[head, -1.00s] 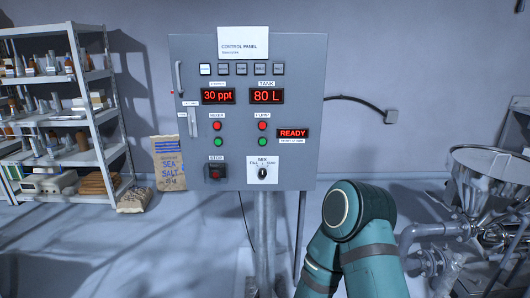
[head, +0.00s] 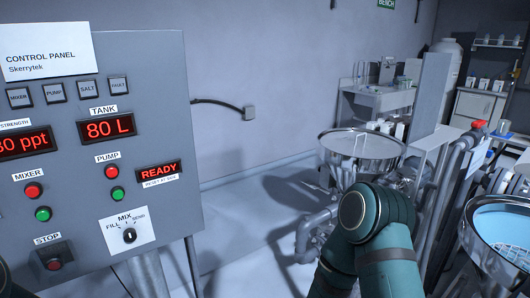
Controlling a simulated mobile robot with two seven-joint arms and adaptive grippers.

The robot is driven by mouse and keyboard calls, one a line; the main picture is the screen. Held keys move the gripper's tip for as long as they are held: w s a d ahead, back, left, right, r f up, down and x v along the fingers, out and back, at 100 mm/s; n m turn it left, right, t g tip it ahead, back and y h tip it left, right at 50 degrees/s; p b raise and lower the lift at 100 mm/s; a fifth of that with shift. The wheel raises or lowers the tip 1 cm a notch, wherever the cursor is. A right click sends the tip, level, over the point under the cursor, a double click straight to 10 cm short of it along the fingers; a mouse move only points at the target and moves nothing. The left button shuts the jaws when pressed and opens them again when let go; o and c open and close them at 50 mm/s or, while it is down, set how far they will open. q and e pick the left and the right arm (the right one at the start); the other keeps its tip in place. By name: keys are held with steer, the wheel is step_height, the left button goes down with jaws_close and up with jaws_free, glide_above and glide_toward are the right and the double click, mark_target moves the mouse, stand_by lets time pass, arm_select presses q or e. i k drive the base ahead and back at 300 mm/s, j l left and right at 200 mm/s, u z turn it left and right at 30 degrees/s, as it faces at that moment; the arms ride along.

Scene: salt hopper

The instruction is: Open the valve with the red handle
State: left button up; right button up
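A small red handle (head: 480,124) shows at the right of the head view, at the top of an upright grey pipe (head: 452,180). The valve body under it is too small to make out, and I cannot tell which way the handle is turned. A teal link of my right arm rises at the bottom centre-right, well to the left of the red handle. Neither of my grippers is in view.
A grey control panel (head: 190,200) stands close on the left, its display reading READY. A steel hopper (head: 362,150) stands beyond my arm. A round tank (head: 478,262) with light blue contents is at the lower right. Floor shows between panel and hopper.

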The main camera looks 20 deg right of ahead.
mark_target(477, 124)
steer(key=i+z, duration=0.15)
steer(key=z, duration=0.3)
steer(key=i+z, duration=0.2)
steer(key=z, duration=0.25)
steer(key=i+j+z, duration=0.15)
steer(key=z, duration=0.3)
steer(key=i+j+z, duration=0.1)
steer(key=z, duration=0.35)
steer(key=i+j+z, duration=0.1)
steer(key=j+z, duration=0.2)
steer(key=z, duration=0.15)
steer(key=i+j+z, duration=0.1)
steer(key=j+z, duration=0.15)
steer(key=z, duration=0.2)
steer(key=i+j+z, duration=0.1)
steer(key=j+z, duration=0.25)
steer(key=z, duration=0.15)
steer(key=i+j+z, duration=0.1)
steer(key=j+z, duration=0.25)
steer(key=z, duration=0.15)
